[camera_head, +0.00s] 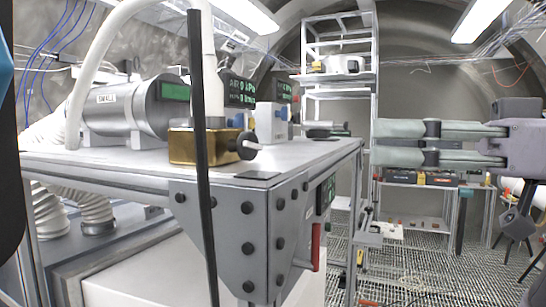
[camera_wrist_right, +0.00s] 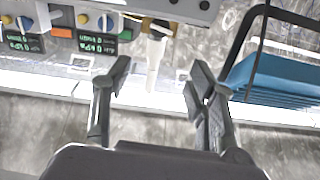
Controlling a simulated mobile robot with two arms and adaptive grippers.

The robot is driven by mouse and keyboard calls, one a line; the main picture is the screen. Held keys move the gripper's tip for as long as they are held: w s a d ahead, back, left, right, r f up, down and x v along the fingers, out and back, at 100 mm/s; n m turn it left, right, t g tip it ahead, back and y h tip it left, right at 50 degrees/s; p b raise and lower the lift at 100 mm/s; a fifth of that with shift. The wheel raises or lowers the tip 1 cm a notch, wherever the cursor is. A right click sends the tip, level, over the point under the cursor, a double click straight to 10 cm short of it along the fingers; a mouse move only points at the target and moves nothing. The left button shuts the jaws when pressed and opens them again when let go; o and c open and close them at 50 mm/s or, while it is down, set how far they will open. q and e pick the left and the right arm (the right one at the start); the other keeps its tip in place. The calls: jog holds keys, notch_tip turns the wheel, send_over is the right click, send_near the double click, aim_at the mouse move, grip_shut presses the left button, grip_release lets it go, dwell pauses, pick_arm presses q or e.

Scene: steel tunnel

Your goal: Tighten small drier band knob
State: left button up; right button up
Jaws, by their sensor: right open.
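The small drier (camera_head: 135,108) is a grey cylinder labelled "SMALL", lying on the steel bench at left in the head view. A black knob (camera_head: 248,146) sticks out of a brass block (camera_head: 190,147) in front of it; I cannot tell whether this is the band knob. No band with a knob shows clearly on the drier. My right gripper (camera_head: 382,143) is right of the bench, apart from it, with its fingers pointing left. In the wrist view it is open (camera_wrist_right: 160,82), with nothing between the fingertips. My left gripper is not in view.
The bench top (camera_head: 105,158) ends at a bolted front corner, with a red handle (camera_head: 316,246) below. A dark upright rod (camera_head: 201,170) crosses the view. A shelf rack (camera_head: 340,78) stands behind. The wrist view shows a blue crate (camera_wrist_right: 270,78) and a panel with knobs and displays (camera_wrist_right: 70,35).

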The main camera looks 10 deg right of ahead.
jog(key=p, duration=0.3)
send_near(253, 144)
jog(key=shift+n, duration=0.4)
jog(key=x, duration=0.6)
jog(key=shift+w+a, duration=0.2)
jog(key=shift+a, duration=0.15)
jog(key=shift+x, duration=0.9)
jog(key=shift+d, duration=0.1)
